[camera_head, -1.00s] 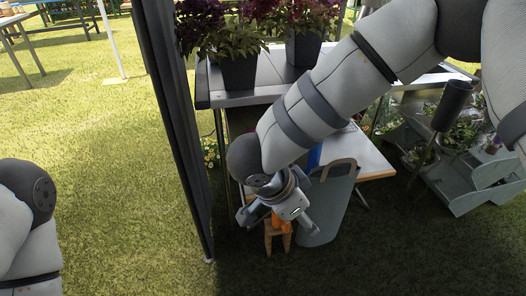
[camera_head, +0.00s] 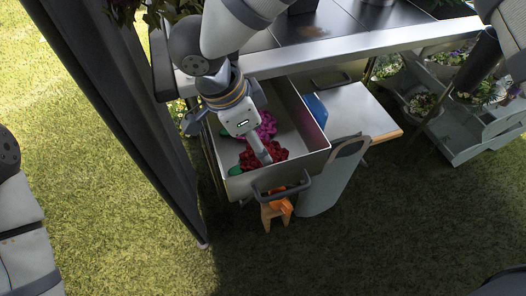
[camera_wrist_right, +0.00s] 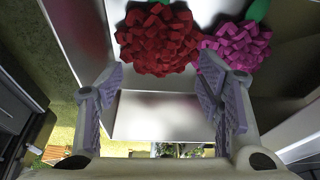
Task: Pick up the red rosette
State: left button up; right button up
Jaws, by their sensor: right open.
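The red rosette (camera_head: 272,156) lies in an open metal drawer (camera_head: 318,142), near its front. It also shows in the right wrist view (camera_wrist_right: 157,40) at the top, just beyond the fingers. A magenta rosette (camera_head: 267,126) lies behind it in the drawer, and right beside it in the right wrist view (camera_wrist_right: 236,45). My right gripper (camera_head: 228,142) is above the drawer's left part, with one finger partly covering the red rosette. In the right wrist view its fingers (camera_wrist_right: 163,85) are spread with nothing between them. My left gripper is out of view.
The drawer's walls and dark front handle (camera_head: 282,187) surround the rosettes. A dark post (camera_head: 120,120) is at left. Open grass lies in front.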

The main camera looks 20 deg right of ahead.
jog(key=x, duration=0.5)
jog(key=shift+s+d+f, duration=0.1)
jog(key=shift+d+f, duration=0.15)
jog(key=shift+f, duration=0.1)
jog(key=c, duration=0.7)
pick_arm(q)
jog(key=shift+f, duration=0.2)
pick_arm(e)
jog(key=shift+r, duration=0.1)
